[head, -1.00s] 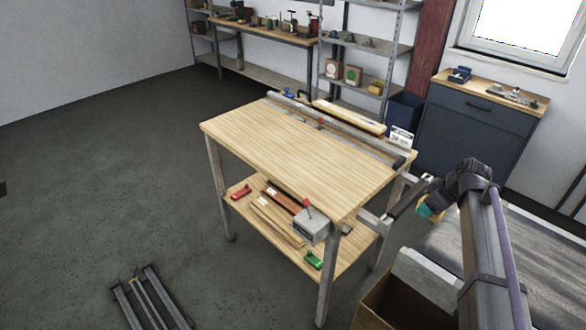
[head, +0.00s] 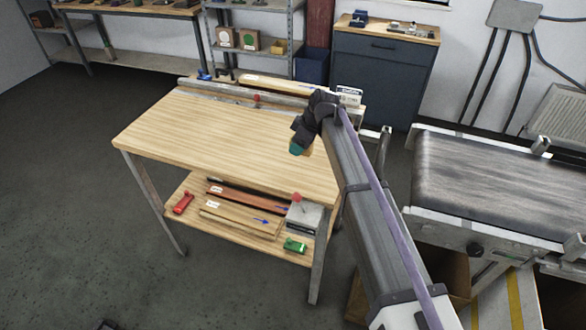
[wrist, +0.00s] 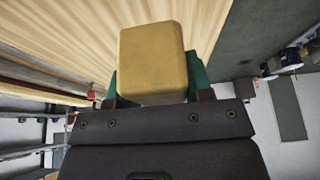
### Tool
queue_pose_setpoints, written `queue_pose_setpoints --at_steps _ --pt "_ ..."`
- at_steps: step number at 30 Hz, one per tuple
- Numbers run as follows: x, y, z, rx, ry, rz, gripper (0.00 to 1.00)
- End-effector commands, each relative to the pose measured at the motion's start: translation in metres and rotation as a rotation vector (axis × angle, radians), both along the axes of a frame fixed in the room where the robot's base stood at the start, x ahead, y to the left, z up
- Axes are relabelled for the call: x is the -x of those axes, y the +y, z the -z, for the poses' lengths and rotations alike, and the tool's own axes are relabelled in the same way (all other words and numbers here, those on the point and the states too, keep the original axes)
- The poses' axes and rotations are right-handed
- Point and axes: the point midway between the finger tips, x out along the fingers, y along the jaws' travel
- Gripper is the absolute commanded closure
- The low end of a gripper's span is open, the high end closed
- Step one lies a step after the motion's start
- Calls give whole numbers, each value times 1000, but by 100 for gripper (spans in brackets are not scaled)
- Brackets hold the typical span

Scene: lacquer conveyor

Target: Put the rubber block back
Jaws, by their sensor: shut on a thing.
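My gripper (wrist: 155,78) is shut on a tan-yellow block, the rubber block (wrist: 152,55), with a green finger on each side of it in the wrist view. In the head view my gripper (head: 297,148) is over the right part of the wooden workbench top (head: 215,125). The block is mostly hidden there by my wrist and fingers. The wrist view shows wood grain beyond the block; I cannot tell how far the block is above the top.
A metal rail (head: 240,88) runs along the bench's back edge. The lower shelf holds boards, a red clamp (head: 183,203), a green piece (head: 295,245) and a grey box (head: 304,217). A conveyor (head: 500,190) stands right. The bench's middle and left are clear.

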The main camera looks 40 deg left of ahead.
Motion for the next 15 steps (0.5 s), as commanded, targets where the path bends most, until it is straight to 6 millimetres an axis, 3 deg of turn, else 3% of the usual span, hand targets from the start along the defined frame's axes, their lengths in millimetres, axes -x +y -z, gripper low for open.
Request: queue_pose_setpoints --at_steps 1,3,9,15 --pt "0 0 27 0 0 0 76" --pt "0 0 42 0 0 0 76" --pt "0 0 46 0 0 0 76" --pt "0 1 83 0 0 -1 76"
